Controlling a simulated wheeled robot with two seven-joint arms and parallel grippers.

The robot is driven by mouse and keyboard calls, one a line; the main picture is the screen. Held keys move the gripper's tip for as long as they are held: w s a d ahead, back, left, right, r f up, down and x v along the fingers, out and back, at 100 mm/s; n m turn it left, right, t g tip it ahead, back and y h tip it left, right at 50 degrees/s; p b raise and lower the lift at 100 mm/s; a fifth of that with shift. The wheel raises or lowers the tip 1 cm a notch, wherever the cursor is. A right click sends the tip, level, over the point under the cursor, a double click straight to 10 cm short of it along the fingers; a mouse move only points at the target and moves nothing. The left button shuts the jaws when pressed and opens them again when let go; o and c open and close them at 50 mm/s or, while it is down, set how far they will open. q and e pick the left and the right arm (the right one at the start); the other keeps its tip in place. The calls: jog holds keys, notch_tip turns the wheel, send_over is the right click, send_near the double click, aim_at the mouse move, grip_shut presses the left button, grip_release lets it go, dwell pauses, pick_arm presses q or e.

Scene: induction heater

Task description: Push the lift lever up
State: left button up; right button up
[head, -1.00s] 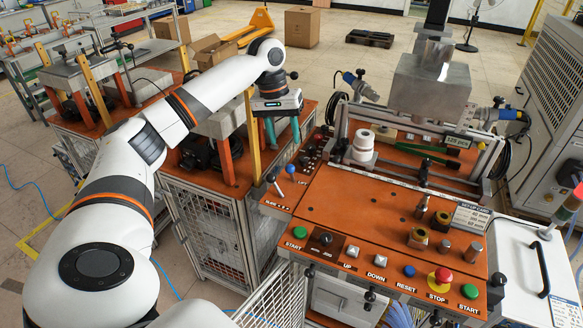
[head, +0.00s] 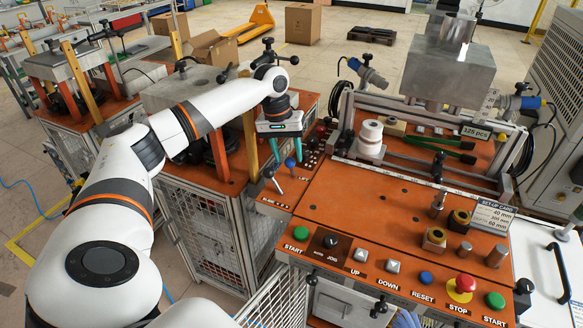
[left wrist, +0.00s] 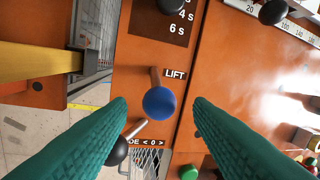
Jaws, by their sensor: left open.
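The lift lever has a blue ball knob (head: 290,162) and stands on the orange panel at the left end of the console. In the left wrist view the blue knob (left wrist: 159,103) shows beside the LIFT label (left wrist: 175,74). My left gripper (head: 286,158) is open, with its teal fingers pointing down over the lever. In the left wrist view the knob appears between the two fingertips, with a gap on each side. I cannot tell whether the fingertips reach the knob's height. My right gripper is not in view.
A second lever with a black knob (left wrist: 116,152) stands close to the left finger. A yellow post (head: 249,140) and a caged stand (head: 210,222) are left of the panel. A white spool-shaped part (head: 370,140) sits to the right. The orange console top (head: 345,205) has free room.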

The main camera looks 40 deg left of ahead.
aim_at(291, 169)
pick_arm(q)
jog(key=x, duration=0.6)
jog(key=shift+a, duration=0.1)
jog(key=shift+w, duration=0.1)
jog(key=shift+r, duration=0.1)
grip_shut()
